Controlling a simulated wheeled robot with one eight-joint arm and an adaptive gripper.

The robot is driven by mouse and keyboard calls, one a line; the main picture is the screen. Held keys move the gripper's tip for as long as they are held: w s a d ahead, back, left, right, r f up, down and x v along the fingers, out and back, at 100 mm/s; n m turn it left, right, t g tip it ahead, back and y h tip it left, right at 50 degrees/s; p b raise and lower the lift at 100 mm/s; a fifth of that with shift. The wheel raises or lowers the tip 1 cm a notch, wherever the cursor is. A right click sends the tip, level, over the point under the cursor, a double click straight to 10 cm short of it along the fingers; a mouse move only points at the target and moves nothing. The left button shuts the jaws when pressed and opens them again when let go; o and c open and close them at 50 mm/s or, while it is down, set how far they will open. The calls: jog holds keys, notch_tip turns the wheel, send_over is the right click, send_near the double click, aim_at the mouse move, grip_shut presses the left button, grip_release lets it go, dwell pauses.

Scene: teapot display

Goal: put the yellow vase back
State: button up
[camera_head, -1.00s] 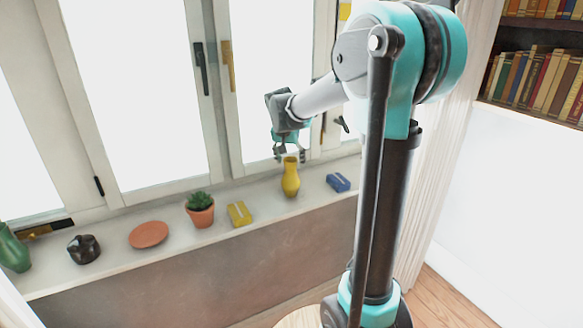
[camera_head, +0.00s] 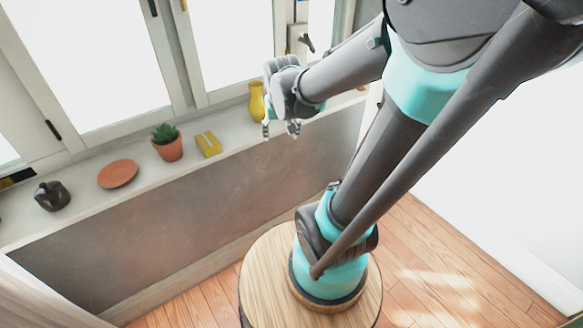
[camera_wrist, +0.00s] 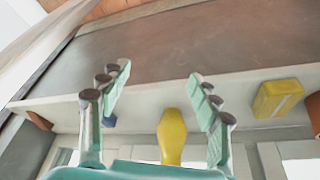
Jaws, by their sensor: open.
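The yellow vase (camera_head: 257,101) stands upright on the window sill (camera_head: 82,190), right of a yellow box (camera_head: 208,144). My gripper (camera_head: 280,130) is just right of the vase in the head view, and its wrist partly overlaps the sill there. In the wrist view my gripper (camera_wrist: 159,72) has its fingers spread, with nothing between the tips. The vase (camera_wrist: 172,136) shows beyond the fingers, in the gap between them, and appears apart from them. The vase's lower right side is close to my gripper in the head view.
Along the sill stand a potted succulent (camera_head: 167,146), a terracotta plate (camera_head: 118,174) and a dark pot (camera_head: 52,196). Windows rise behind the sill; open floor lies in front.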

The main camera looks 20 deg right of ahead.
jog(key=s+f+n, duration=0.1)
jog(key=s+f, duration=0.6)
jog(key=s, duration=0.3)
jog(key=shift+s+d+f+n+y, duration=0.2)
jog(key=shift+d+n+y, duration=0.1)
jog(key=shift+n+y, duration=0.1)
